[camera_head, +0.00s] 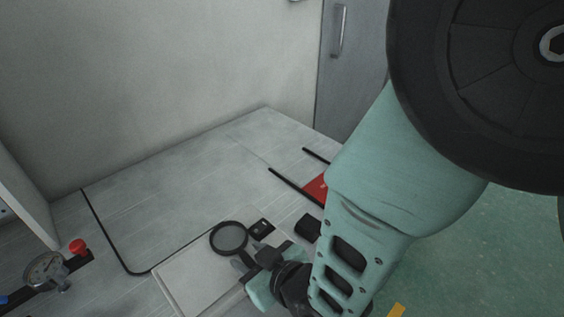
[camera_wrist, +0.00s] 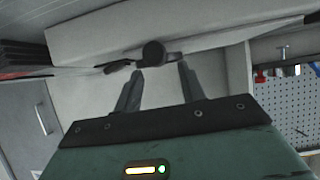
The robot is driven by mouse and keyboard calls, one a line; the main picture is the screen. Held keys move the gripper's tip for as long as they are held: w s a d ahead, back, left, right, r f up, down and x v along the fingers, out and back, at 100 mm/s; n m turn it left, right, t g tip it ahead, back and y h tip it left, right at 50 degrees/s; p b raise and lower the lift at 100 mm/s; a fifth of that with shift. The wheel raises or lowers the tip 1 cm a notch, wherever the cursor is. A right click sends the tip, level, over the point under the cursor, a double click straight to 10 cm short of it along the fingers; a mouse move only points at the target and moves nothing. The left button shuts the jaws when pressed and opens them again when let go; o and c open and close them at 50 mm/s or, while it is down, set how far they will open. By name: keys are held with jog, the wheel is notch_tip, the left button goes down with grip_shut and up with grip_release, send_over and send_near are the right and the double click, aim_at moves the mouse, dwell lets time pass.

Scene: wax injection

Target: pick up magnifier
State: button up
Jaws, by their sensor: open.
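The magnifier (camera_head: 229,237), a round lens in a black rim, is at the bottom centre of the head view, over the edge of a pale flat slab (camera_head: 185,272). My gripper (camera_head: 250,257) is just to its lower right, with its fingers close to the rim. The handle is not clear there; the gripper hides part of that area. In the wrist view my two fingers (camera_wrist: 160,72) are spread apart, with a dark round shape (camera_wrist: 153,53) just beyond the tips. I cannot tell whether that shape is part of the magnifier, or whether the fingers touch it.
A small black square piece (camera_head: 262,227) lies right of the lens. A red item (camera_head: 316,188) and black bars lie further right. A dial gauge (camera_head: 45,272) and red knob (camera_head: 78,246) stand at lower left. The table's back (camera_head: 190,180) is clear. A tool pegboard (camera_wrist: 290,105) shows in the wrist view.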

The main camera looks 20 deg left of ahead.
aim_at(239, 250)
jog(key=shift+x, duration=1.25)
grip_shut()
jog(key=shift+r, duration=0.15)
